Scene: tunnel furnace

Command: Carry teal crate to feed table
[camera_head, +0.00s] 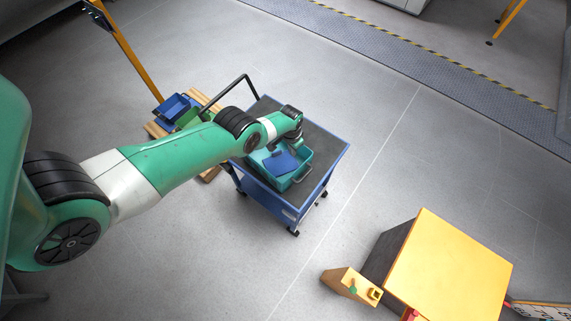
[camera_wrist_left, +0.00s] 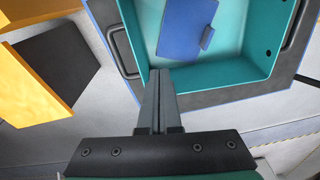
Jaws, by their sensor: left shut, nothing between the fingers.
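The teal crate (camera_head: 303,172) sits on top of a blue cart (camera_head: 272,200), partly hidden behind my left arm. A flat blue piece (camera_head: 283,162) lies inside it. In the left wrist view the crate (camera_wrist_left: 225,88) has a dark handle at each end, and the blue piece (camera_wrist_left: 186,28) has a small tab. My left gripper (camera_head: 297,142) is at the crate. Its fingers are shut and empty, with the tips (camera_wrist_left: 160,74) overlapping the crate's near wall between the handles; contact cannot be told. My right gripper is not in view. No table is clearly identifiable as the feed table.
A yellow-topped block (camera_head: 455,270) stands at the lower right, with a small wooden piece (camera_head: 346,284) beside it. Blue bins (camera_head: 172,107) sit on a wooden pallet (camera_head: 154,130) left of the cart. Grey floor between cart and yellow-topped block is clear.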

